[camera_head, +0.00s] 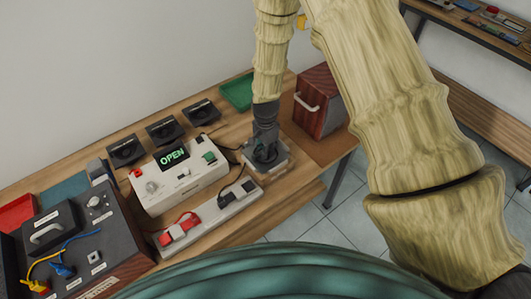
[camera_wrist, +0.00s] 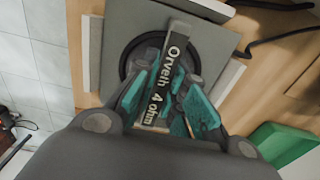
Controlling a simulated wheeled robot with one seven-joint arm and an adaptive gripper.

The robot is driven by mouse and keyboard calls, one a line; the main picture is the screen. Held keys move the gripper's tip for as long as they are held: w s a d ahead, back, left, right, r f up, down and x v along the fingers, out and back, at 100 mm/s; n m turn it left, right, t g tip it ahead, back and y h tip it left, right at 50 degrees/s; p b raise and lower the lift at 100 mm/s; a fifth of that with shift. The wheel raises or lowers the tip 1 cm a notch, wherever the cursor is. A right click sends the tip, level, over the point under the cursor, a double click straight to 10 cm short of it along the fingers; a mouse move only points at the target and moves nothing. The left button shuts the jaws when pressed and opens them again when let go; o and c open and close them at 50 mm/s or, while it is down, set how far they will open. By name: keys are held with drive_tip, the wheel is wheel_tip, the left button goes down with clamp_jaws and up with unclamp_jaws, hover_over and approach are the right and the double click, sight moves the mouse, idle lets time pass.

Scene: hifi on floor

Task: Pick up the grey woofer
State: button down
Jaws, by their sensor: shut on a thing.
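The grey woofer (camera_wrist: 122,25) is a square grey plate with a dark round cone and a black bar lettered "Orveth 4 ohm". In the head view the woofer (camera_head: 268,156) is at the right part of the workbench, partly hidden by my gripper. My gripper (camera_head: 265,146) points down over it. In the wrist view the teal fingers of my gripper (camera_wrist: 165,95) are shut on the black bar across the cone. Pale strips (camera_wrist: 91,45) show beside the plate's edges. I cannot tell whether the plate is clear of the surface below.
Three black units (camera_head: 164,130) stand at the back of the workbench. A white box reading "OPEN" (camera_head: 180,172) and a power strip (camera_head: 212,215) are left of the woofer. A green tray (camera_head: 237,92) is behind it, and a dark red box (camera_head: 319,101) with a handle is to its right.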

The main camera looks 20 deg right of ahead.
drive_tip(key=shift+r+b, duration=1.8)
drive_tip(key=shift+r, duration=3.45)
drive_tip(key=shift+w+r, duration=0.1)
